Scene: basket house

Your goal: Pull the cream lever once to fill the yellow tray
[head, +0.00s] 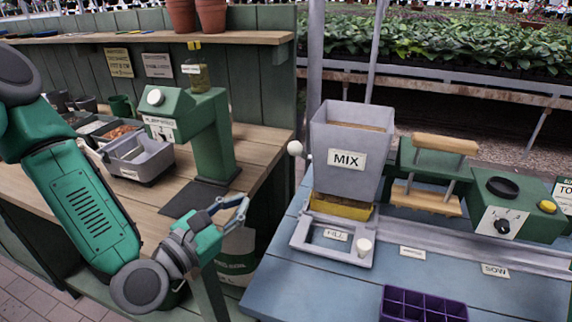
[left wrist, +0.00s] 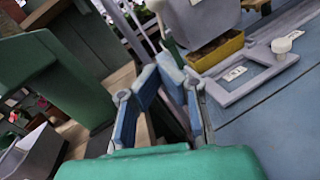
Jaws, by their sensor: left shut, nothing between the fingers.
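A grey hopper labelled MIX (head: 346,160) stands on the blue bench. A cream ball knob (head: 295,147) sticks out on a short rod at its left side. The yellow tray (head: 340,208) sits under the hopper; the left wrist view shows the yellow tray (left wrist: 217,50) with something brown inside. A grey frame labelled FILL (head: 337,235) lies in front of it and carries another cream knob (head: 364,247), also in the left wrist view (left wrist: 282,45). My left gripper (head: 241,209) is shut and empty, left of the bench, below and left of the ball knob. My right gripper is out of view.
A green post machine (head: 210,140) stands on the wooden bench at left, beside grey bins (head: 135,157). A purple cell tray (head: 423,304) is at the front of the blue bench. A green dial unit (head: 500,205) is at right. The blue bench's front left is clear.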

